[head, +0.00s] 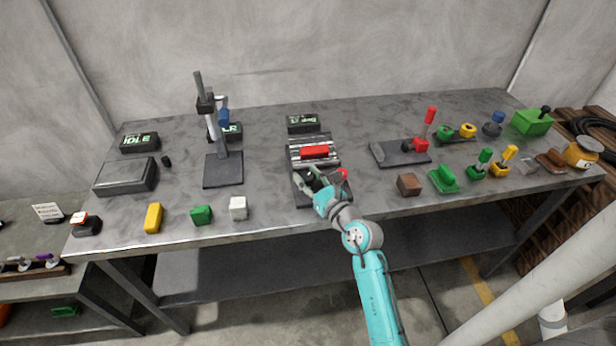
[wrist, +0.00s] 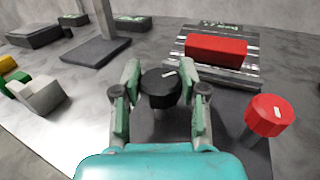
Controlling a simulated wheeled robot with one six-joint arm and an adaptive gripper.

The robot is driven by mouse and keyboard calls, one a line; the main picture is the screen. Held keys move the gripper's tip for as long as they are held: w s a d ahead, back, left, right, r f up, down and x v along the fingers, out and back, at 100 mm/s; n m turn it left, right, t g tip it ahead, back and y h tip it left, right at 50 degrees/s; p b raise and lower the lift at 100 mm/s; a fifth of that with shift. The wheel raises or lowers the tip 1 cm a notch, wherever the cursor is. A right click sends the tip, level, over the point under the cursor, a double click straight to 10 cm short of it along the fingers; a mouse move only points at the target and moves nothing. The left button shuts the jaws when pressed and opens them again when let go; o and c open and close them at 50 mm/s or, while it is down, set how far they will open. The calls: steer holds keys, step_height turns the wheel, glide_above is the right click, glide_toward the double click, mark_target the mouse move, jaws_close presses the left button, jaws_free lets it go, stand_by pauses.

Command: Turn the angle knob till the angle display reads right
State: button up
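A black round knob (wrist: 161,86) with a small white mark stands on the dark base of a ribbed fixture (head: 290,150). My gripper (wrist: 160,78) has a finger on each side of this knob, with no clear gap, and looks shut on it. A red knob (wrist: 270,114) stands to the right; it also shows in the head view (head: 342,173). A red block (wrist: 216,49) lies on the ribbed plate. A small display (head: 303,121) with green text stands behind the fixture; its text is too small to read. In the head view my gripper hides most of the black knob.
A post stand (head: 222,170) is to the left, with displays (head: 139,140) behind. Yellow (head: 153,217), green (head: 202,215) and white (head: 238,208) blocks lie along the front left edge. A brown block (head: 409,184) and a red-handled lever (head: 425,130) are to the right.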

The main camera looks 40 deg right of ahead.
steer(key=shift+c, duration=0.5)
steer(key=shift+f+y, duration=0.1)
steer(key=shift+y, duration=0.2)
steer(key=shift+d+n+y, duration=0.1)
steer(key=shift+n+y, duration=0.2)
steer(key=shift+n, duration=0.1)
steer(key=shift+n+y, duration=2)
steer(key=shift+y, duration=1.1)
steer(key=o, duration=1.2)
steer(key=shift+c, duration=0.2)
